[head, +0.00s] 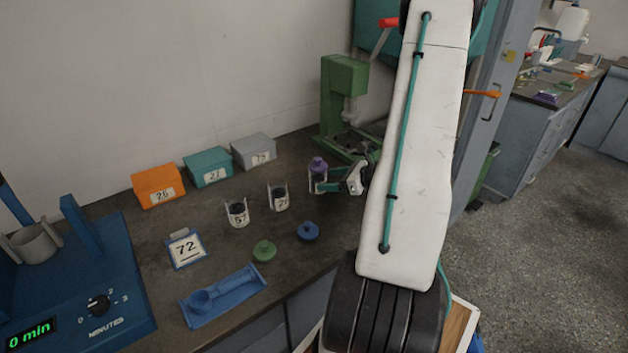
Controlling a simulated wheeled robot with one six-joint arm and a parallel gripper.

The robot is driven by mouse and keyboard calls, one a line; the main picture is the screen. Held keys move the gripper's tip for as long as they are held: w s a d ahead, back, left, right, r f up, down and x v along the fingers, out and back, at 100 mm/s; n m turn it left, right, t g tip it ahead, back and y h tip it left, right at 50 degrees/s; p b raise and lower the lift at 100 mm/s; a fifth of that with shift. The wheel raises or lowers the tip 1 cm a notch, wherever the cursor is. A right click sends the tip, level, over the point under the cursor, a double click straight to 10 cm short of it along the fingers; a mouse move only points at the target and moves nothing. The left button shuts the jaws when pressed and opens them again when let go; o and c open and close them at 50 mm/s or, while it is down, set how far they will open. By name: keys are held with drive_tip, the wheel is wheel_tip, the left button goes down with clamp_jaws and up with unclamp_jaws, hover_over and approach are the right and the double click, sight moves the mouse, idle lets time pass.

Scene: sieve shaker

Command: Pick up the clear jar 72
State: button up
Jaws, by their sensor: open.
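A clear jar with a purple lid and dark contents (317,176) stands upright on the dark bench, in front of the green press. I cannot read a number on it. My gripper (327,187) is open at this jar's right side, with its fingers close to the jar's lower part. I cannot tell whether they touch or surround it. Two open clear jars with dark contents stand to the left: one labelled with a 5 (237,214) and one with a 2 (279,199).
Orange (158,182), teal (207,166) and grey (253,151) numbered boxes line the wall. A green press (343,92) stands behind my gripper. Green (264,251) and blue (308,231) lids, a blue tray (238,299) and a blue timer machine (108,290) occupy the front and left.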

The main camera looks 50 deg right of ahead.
sight(316, 180)
drive_tip(key=x, duration=0.5)
drive_tip(key=shift+w+a, duration=0.25)
drive_tip(key=shift+w, duration=0.1)
drive_tip(key=c, duration=1.1)
